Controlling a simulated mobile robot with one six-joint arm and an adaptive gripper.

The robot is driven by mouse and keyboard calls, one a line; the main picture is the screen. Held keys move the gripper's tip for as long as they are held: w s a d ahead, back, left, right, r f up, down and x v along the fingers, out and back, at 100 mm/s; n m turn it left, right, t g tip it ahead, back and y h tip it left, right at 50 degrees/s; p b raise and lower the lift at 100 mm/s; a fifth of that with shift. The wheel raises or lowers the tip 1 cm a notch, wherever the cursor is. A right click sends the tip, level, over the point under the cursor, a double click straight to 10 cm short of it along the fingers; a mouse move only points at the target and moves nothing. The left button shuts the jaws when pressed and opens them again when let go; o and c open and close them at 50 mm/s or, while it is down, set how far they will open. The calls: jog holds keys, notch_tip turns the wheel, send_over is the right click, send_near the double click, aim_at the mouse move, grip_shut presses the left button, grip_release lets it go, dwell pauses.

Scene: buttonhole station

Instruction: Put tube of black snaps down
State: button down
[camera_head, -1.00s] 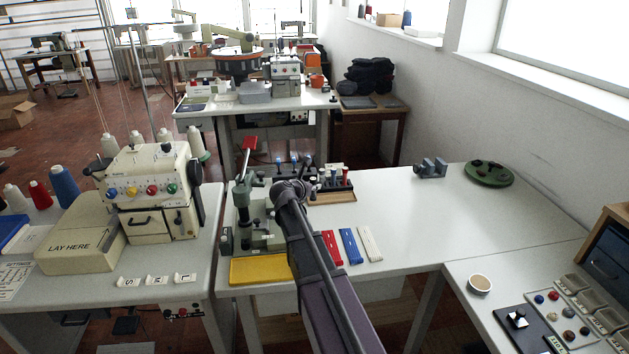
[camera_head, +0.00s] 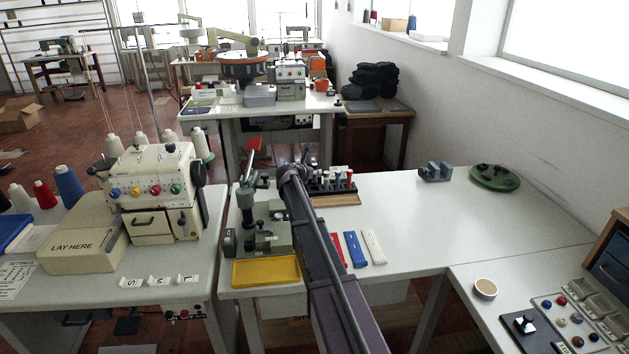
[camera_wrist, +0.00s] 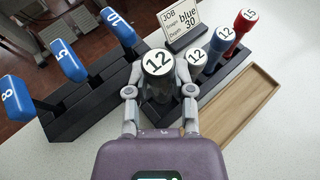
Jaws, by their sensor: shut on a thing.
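In the wrist view my gripper (camera_wrist: 159,78) is shut on the tube of black snaps (camera_wrist: 158,60), a dark tube with a white "12" cap. It stands upright between the fingers. Its cap looks larger than the neighbouring caps. A black rack (camera_wrist: 208,92) lies beside and below it and holds white (camera_wrist: 196,62), blue (camera_wrist: 221,46) and red (camera_wrist: 243,24) tubes to the right. I cannot tell whether the tube's hidden lower end is in the rack. In the head view my arm hides the gripper and the tube.
A job card (camera_wrist: 186,24) reading "blue 30" stands behind the rack. A wooden tray (camera_wrist: 232,110) lies to its right. Blue-handled tools (camera_wrist: 65,62) stand in a holder at left.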

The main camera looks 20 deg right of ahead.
aim_at(313, 180)
jog(key=shift+f, duration=0.1)
jog(key=shift+f+b, duration=1.7)
jog(key=shift+b, duration=0.1)
jog(key=shift+f, duration=0.15)
jog(key=c, duration=0.8)
grip_release()
jog(key=shift+o, duration=0.2)
jog(key=shift+s+a+r, duration=0.1)
jog(key=shift+r, duration=0.2)
jog(key=p+v, duration=0.4)
jog(key=v, duration=0.7)
jog(key=shift+s+a+r+p, duration=0.15)
jog(key=shift+a+p, duration=0.2)
